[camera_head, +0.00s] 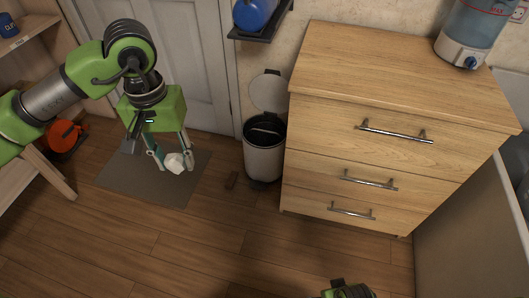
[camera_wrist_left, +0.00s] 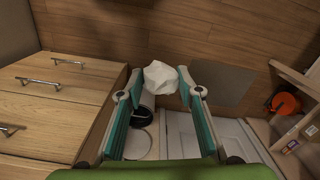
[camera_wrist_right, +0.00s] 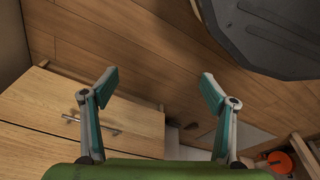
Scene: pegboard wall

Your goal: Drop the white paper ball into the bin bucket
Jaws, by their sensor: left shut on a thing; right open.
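The white paper ball (camera_head: 175,163) is held by my left gripper (camera_head: 174,164), which is shut on it above the grey mat in the head view. The ball also shows between the fingertips in the left wrist view (camera_wrist_left: 160,77). The bin bucket (camera_head: 264,147) stands to the right of the ball, against the wall beside the dresser, with its lid (camera_head: 268,92) raised and a dark inside. In the left wrist view the bin (camera_wrist_left: 138,118) is partly hidden behind the left finger. My right gripper (camera_wrist_right: 150,88) is open and empty in the right wrist view.
A wooden dresser (camera_head: 370,125) with metal handles stands right of the bin. A grey mat (camera_head: 130,180) lies before the white door (camera_head: 185,60). The front floor is clear.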

